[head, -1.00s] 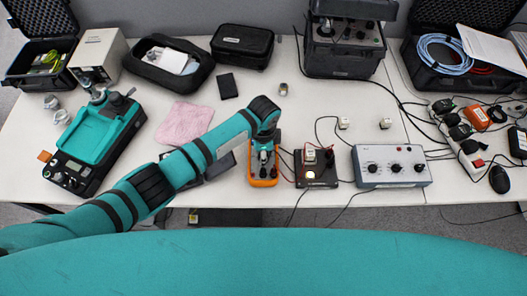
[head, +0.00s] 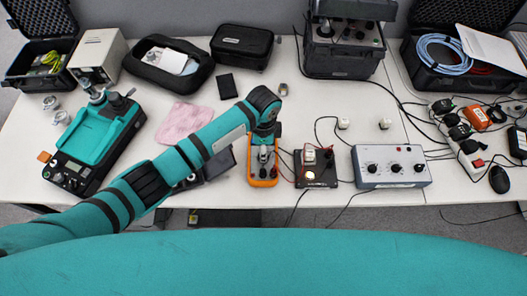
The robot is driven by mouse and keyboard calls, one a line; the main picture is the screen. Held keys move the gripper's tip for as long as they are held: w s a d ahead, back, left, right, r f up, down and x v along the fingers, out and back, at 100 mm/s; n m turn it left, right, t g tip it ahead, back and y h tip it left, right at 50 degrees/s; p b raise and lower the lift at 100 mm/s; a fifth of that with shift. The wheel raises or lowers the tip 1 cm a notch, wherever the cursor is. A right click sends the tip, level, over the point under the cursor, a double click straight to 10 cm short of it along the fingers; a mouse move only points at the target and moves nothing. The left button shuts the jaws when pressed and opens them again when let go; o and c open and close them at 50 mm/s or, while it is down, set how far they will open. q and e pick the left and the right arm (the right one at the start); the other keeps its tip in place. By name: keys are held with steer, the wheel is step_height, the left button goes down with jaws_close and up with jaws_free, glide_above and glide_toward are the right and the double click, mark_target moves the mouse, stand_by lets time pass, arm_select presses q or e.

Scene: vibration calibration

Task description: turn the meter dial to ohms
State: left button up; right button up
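The meter (head: 263,182) is a small orange-edged handheld unit lying on the white table, just left of a small black box. My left arm reaches in from the left, and its gripper (head: 264,154) points down over the upper part of the meter. The dial is hidden or too small to make out under the gripper. I cannot tell whether the fingers touch it or whether they are open or shut. My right gripper is not in view.
Right of the meter stand a black box (head: 316,178) with wires and a grey box with knobs (head: 391,180). A pink cloth (head: 184,122) lies left. A teal device (head: 90,150) stands far left. Cables run across the table's right side.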

arm_select(q)
step_height(320, 180, up, 9)
steer(key=shift+f, duration=0.15)
steer(key=shift+a, duration=0.1)
